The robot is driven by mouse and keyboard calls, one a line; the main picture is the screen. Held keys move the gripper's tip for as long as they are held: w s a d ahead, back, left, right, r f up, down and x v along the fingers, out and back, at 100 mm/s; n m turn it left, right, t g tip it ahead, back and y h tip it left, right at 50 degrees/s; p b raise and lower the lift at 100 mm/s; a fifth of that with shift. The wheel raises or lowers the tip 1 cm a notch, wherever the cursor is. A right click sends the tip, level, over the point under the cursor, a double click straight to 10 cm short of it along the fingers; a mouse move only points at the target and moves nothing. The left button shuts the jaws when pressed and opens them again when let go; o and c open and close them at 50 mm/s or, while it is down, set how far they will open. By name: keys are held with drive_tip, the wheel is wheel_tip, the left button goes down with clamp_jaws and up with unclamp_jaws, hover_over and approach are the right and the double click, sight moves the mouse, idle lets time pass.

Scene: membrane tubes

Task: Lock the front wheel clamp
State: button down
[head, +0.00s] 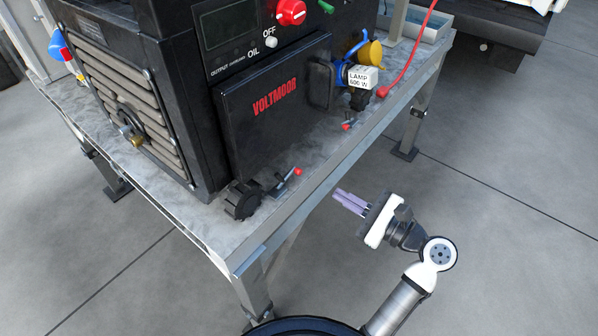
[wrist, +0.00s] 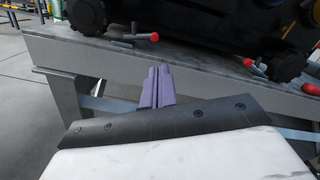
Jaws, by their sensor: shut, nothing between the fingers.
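Two small clamps with red-tipped levers sit on the bench top by the generator's black wheels; I cannot tell for certain which is the front one. The nearer clamp (head: 285,182) is beside the near wheel (head: 241,199), and shows at upper left in the wrist view (wrist: 136,40). The farther clamp (head: 348,125) is below the plugs, and shows right of centre in the wrist view (wrist: 252,66). My gripper (head: 338,195), with purple fingers, is shut and empty. It is outside the bench's long edge, apart from both clamps. The fingers show upright in the wrist view (wrist: 157,72).
The black generator (head: 272,105) fills most of the metal bench (head: 290,225). A lamp plug (head: 360,78) and a red cable (head: 410,55) are at its right end. The bench edge lies between my gripper and the clamps. The floor right of the bench is open.

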sight(308, 176)
drive_tip(key=shift+s, duration=0.1)
drive_tip(key=p+x, duration=0.1)
drive_tip(key=x, duration=0.9)
idle(0.6)
